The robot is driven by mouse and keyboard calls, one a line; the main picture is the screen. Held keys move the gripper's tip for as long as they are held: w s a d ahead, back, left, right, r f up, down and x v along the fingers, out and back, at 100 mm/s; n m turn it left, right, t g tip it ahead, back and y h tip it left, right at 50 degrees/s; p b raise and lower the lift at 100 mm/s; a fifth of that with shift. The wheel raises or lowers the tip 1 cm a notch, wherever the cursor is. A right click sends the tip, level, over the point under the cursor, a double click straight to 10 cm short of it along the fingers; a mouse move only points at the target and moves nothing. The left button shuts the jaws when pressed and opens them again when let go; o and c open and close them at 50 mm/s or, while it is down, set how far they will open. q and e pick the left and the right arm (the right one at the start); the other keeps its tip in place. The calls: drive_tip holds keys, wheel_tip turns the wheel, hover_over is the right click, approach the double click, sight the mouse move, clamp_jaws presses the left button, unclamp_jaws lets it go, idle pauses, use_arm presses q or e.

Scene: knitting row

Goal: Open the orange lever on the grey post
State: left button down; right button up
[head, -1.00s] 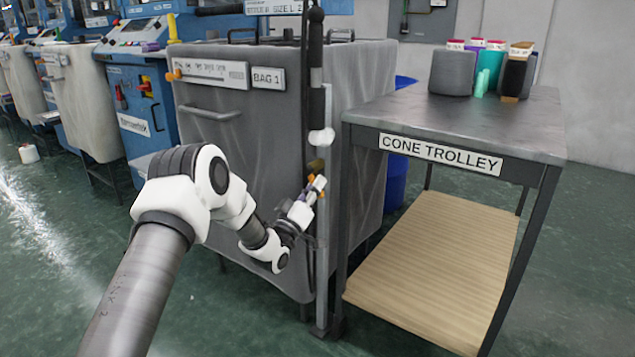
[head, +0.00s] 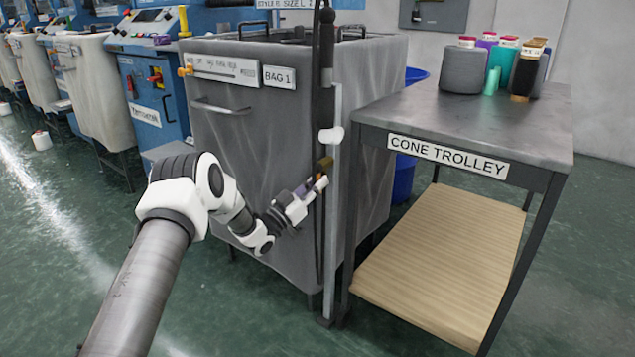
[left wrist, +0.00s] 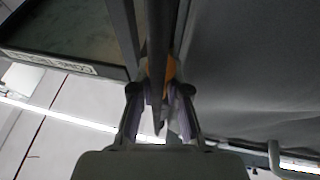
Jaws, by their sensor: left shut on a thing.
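The grey post (head: 332,240) stands upright between the grey bag bin and the trolley. The orange lever (head: 325,165) is on it at mid-height, small and partly covered by my gripper; its exact angle is hard to tell. My left gripper (head: 319,184) is at the lever, shut on it from the lower left. In the left wrist view a bit of the orange lever (left wrist: 170,68) shows just beyond the fingers, beside a dark upright bar. My left gripper's fingers (left wrist: 160,112) close in around it there. My right gripper is not in view.
The bag bin (head: 240,135) labelled BAG 1 is close behind my left arm. The cone trolley (head: 400,110) stands right of the post, with several yarn cones (head: 465,70) on top. A blue bin (head: 404,180) is behind. Open green floor (head: 80,250) lies left.

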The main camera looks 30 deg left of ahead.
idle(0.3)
use_arm(q)
drive_tip(key=c, duration=1.1)
unclamp_jaws()
drive_tip(key=shift+c, duration=0.2)
